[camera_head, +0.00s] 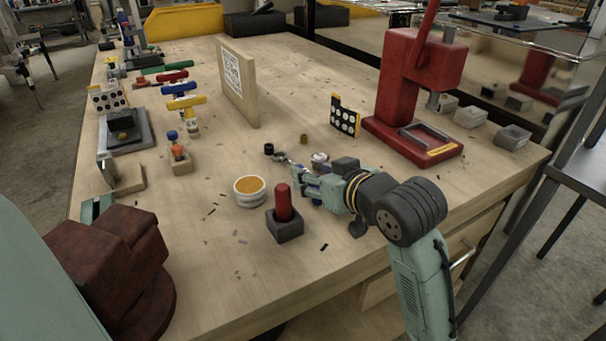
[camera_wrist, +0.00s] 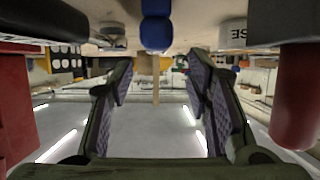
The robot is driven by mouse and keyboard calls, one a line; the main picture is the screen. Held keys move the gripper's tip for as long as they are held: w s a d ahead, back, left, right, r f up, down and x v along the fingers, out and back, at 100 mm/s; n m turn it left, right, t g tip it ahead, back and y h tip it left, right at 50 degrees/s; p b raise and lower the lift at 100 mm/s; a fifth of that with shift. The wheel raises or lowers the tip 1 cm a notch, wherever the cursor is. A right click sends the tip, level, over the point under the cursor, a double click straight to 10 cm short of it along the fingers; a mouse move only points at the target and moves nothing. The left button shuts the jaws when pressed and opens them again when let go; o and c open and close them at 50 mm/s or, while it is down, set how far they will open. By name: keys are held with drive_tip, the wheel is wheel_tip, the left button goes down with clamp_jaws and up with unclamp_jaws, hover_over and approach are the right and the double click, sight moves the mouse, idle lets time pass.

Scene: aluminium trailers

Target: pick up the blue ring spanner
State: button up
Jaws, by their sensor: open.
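My gripper (camera_head: 303,184) is low over the bench, left of the red press. In the wrist view my gripper (camera_wrist: 160,88) shows two spread fingers with nothing between their pads. A rounded blue object (camera_wrist: 156,28) lies at the top of that view, centred above the gap between the fingers. Only part of it shows, so I cannot tell whether it is the blue ring spanner. In the head view a small blue patch (camera_head: 317,202) shows under my gripper, mostly hidden by it. No full ring spanner shape is clear in either view.
A red press (camera_head: 399,90) stands right of my gripper. A red-handled block (camera_head: 284,215) and an orange-topped tub (camera_head: 250,191) stand close on its left. The bench's middle is mostly clear.

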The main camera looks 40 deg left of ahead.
drive_tip(key=p+x, duration=0.1)
drive_tip(key=x, duration=0.6)
drive_tip(key=shift+w+f+p, duration=0.15)
drive_tip(key=shift+f+p, duration=0.05)
drive_tip(key=shift+p, duration=0.15)
drive_tip(key=shift+c, duration=0.4)
clamp_jaws()
